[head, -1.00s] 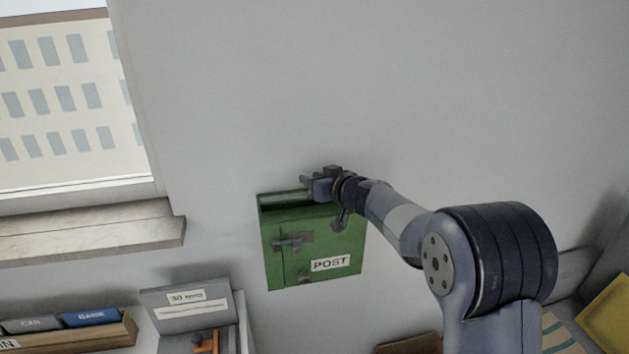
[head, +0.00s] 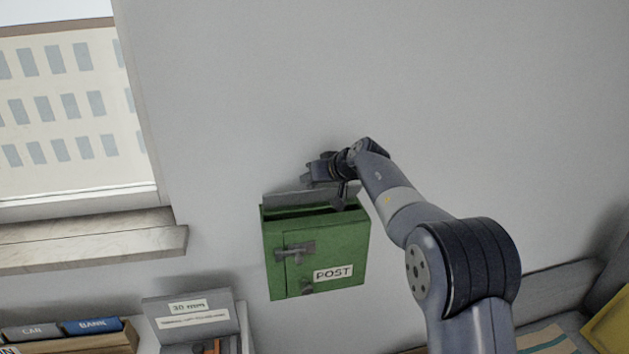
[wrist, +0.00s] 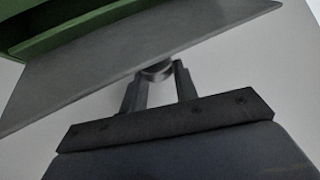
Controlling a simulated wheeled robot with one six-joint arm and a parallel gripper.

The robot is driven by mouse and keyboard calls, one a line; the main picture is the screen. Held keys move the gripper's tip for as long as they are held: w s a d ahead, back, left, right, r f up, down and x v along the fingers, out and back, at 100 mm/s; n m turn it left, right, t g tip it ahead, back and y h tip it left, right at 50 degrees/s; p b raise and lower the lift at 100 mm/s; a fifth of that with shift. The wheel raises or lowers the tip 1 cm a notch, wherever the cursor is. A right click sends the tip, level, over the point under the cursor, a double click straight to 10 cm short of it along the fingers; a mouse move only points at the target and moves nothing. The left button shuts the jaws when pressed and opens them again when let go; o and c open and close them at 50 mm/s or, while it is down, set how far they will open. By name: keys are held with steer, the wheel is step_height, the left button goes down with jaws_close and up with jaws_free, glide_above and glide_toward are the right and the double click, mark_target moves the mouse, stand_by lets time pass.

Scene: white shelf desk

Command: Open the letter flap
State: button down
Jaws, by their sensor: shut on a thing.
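The green post box (head: 318,248) hangs on the wall, with a white POST label on its front. Its grey letter flap (head: 290,198) stands raised at the back of the top, and a dark opening shows in front of it. My gripper (head: 313,174) is at the flap's upper edge. In the wrist view the flap (wrist: 110,80) is a grey plate, and my fingers (wrist: 158,86) are shut on a small round knob (wrist: 157,70) on it. Part of the flap's right end is hidden by my gripper in the head view.
The box's front door has a grey latch (head: 295,251). A window sill (head: 95,242) juts out at the left. A grey case (head: 190,312) and a folder rack (head: 75,340) stand below. The wall above the box is clear.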

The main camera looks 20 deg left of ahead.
steer(key=shift+w+a+f+g+h, duration=0.1)
steer(key=shift+w+g+h, duration=0.2)
steer(key=shift+f, duration=0.1)
stand_by(0.4)
steer(key=c, duration=1.1)
jaws_free()
steer(key=shift+r, duration=0.2)
steer(key=b+v, duration=0.1)
steer(key=v, duration=0.9)
steer(key=shift+d+r+b, duration=0.25)
steer(key=shift+b, duration=0.05)
